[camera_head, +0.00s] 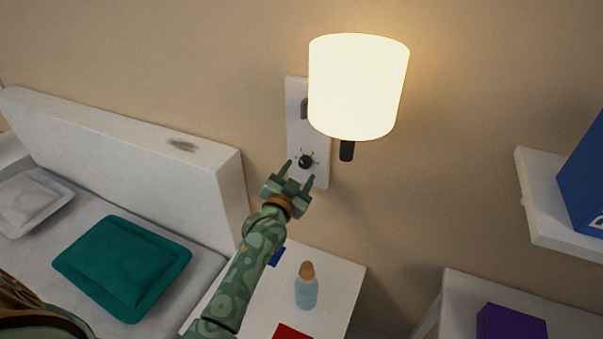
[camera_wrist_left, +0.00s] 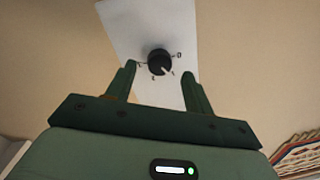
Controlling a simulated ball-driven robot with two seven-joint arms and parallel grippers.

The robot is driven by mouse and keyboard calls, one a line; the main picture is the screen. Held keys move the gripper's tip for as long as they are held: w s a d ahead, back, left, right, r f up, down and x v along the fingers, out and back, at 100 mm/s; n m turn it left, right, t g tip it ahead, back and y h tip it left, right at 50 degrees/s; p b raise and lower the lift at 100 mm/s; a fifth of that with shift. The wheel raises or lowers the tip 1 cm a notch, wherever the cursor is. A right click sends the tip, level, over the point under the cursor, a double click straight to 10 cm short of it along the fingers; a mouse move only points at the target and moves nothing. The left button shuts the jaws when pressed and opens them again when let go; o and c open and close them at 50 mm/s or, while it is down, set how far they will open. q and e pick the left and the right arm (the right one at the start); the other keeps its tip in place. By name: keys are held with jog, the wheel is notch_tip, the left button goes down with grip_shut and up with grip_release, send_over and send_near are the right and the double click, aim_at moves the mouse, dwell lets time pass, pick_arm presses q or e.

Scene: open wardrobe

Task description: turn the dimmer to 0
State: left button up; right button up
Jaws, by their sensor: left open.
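The dimmer (camera_head: 306,161) is a small round black knob on a white wall plate (camera_head: 294,98) beside the lit lamp. In the left wrist view the knob (camera_wrist_left: 159,62) has a light pointer line toward its lower right, with small marks around it on the plate (camera_wrist_left: 150,20). My left gripper (camera_head: 301,171) is open, its two green fingers pointing up at the plate. In the left wrist view the fingertips (camera_wrist_left: 160,73) stand on either side of the knob's lower part, with gaps showing. Whether they reach its depth is unclear. My right gripper is not in view.
A glowing wall lamp (camera_head: 358,85) hangs just right of the plate. Below are a white nightstand (camera_head: 340,290) with a bottle (camera_head: 306,288) and a bed with a teal cushion (camera_head: 122,268). A shelf (camera_head: 538,205) is at right. The wall between lamp and shelf is clear.

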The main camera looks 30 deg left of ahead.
aim_at(305, 163)
pick_arm(q)
jog(key=shift+w+a, duration=0.15)
jog(key=shift+w, duration=1)
jog(key=c, duration=1)
